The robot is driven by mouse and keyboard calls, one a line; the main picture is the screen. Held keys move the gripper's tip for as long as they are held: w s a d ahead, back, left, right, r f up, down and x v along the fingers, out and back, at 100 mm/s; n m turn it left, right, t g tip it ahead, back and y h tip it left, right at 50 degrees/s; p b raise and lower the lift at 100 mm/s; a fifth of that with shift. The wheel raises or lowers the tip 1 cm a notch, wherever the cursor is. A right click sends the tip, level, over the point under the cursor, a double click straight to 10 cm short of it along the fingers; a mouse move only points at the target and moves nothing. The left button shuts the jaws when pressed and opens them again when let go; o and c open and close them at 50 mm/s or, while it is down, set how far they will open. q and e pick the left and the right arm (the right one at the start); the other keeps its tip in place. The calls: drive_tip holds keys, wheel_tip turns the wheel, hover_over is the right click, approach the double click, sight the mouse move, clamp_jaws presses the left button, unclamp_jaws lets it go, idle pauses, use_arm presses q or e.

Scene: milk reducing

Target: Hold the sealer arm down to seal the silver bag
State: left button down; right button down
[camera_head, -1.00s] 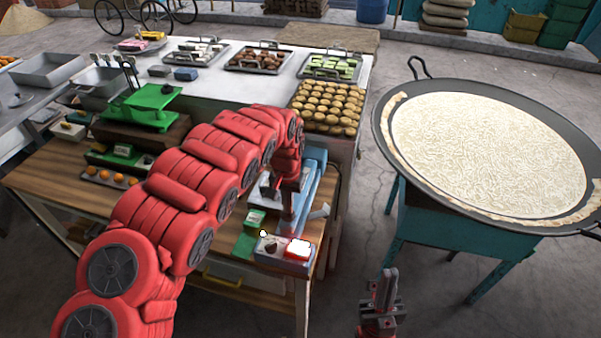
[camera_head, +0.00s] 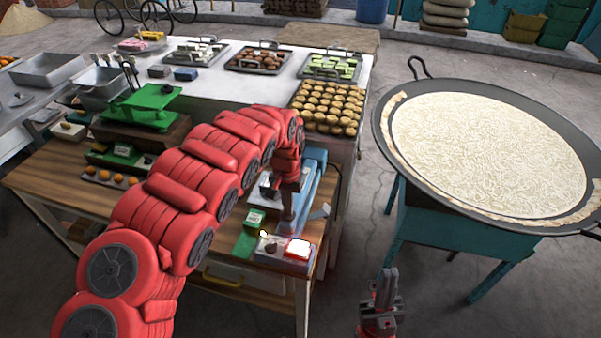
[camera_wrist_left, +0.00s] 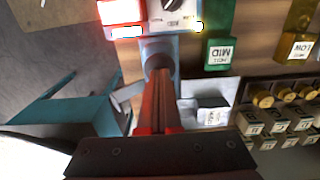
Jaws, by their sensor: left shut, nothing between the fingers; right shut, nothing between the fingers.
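The blue sealer (camera_head: 312,178) stands at the right end of the wooden table. Its control box (camera_head: 270,258) has a dial and a brightly lit red lamp (camera_head: 298,249). My left gripper (camera_head: 287,208) is shut and points down over the sealer. In the left wrist view, its red fingers (camera_wrist_left: 158,92) reach the sealer arm (camera_wrist_left: 160,46) near a dark round part; contact is not clear. A silvery piece with a white label, apparently the silver bag (camera_wrist_left: 212,108), lies beside the fingers, partly hidden. My right gripper (camera_head: 384,285) is shut and empty, low over the floor.
Green label blocks (camera_wrist_left: 219,54) lie beside the sealer. The wooden table (camera_head: 45,178) also holds a green scale (camera_head: 145,105). A tray of round cookies (camera_head: 328,108) stands behind. A wide pan (camera_head: 490,150) stands at right. Floor between table and pan is open.

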use_arm(q)
wheel_tip(320, 180, up, 6)
drive_tip(key=p, duration=0.6)
drive_tip(key=shift+r, duration=0.2)
drive_tip(key=shift+w+a+r, duration=0.1)
drive_tip(key=shift+w+r, duration=0.05)
wheel_tip(320, 180, up, 8)
drive_tip(key=shift+r, duration=0.15)
idle(0.7)
